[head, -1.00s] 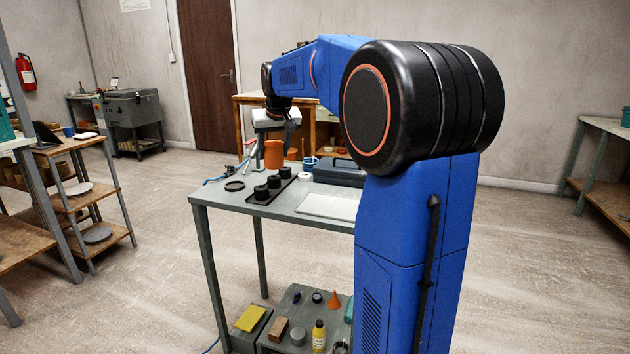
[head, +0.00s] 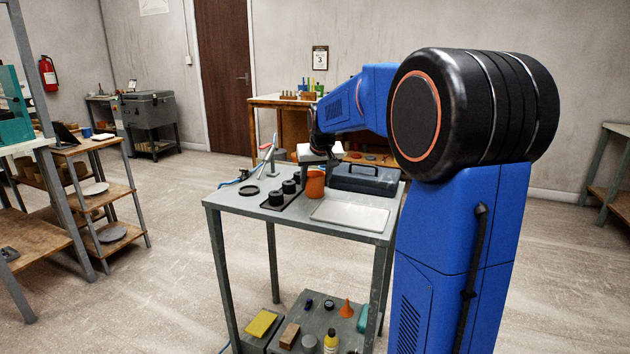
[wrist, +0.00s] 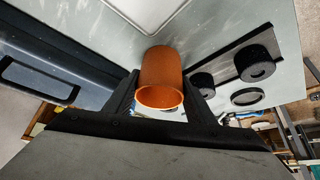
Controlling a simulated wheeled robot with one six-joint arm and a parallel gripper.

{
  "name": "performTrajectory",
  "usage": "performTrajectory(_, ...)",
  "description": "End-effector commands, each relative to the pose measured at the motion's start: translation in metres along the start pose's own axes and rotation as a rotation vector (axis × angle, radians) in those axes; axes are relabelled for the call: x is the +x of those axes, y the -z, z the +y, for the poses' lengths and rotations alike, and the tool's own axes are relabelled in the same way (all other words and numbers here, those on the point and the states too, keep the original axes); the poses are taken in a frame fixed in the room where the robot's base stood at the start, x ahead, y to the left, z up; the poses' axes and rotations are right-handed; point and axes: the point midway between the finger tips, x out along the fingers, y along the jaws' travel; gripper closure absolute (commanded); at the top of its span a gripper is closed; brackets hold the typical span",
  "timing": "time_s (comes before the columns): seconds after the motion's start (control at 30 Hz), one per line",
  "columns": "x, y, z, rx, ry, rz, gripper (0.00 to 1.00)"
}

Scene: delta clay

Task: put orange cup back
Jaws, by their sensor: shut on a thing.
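The orange cup (head: 315,184) is between the fingers of my gripper (head: 317,165), beside the black toolbox and right of the black tray with several dark round pieces. In the wrist view the cup (wrist: 163,70) lies between the two dark fingers, its open rim toward the camera. My gripper (wrist: 162,100) is shut on it. The cup is low over the grey table (head: 260,205); I cannot tell whether its base touches the top. The fingers are partly hidden in the head view.
The black tray (head: 279,206), a dark ring (head: 249,191), a toolbox (head: 364,179) and a pale flat panel (head: 350,215) are on the tabletop. The lower shelf holds a yellow block (head: 262,323), an orange funnel (head: 346,308) and other items. Open floor lies to the left.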

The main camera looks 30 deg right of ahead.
Motion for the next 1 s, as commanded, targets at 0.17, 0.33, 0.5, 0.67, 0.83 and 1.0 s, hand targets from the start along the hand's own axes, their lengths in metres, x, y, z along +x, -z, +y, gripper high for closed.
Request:
performTrajectory(0.17, 0.002, -0.001, 0.0, 0.0, 0.0, 0.0, 0.43)
performTrajectory(0.33, 0.002, -0.001, 0.0, 0.0, 0.0, 0.0, 0.31)
performTrajectory(0.5, 0.002, -0.001, 0.0, 0.0, 0.0, 0.0, 0.31)
performTrajectory(0.67, -0.008, 0.001, 0.0, 0.0, 0.0, 0.002, 0.31)
performTrajectory(0.83, -0.036, 0.001, 0.0, 0.0, 0.0, 0.005, 0.31)
performTrajectory(1.0, -0.07, 0.001, 0.0, 0.0, 0.0, 0.005, 0.31)
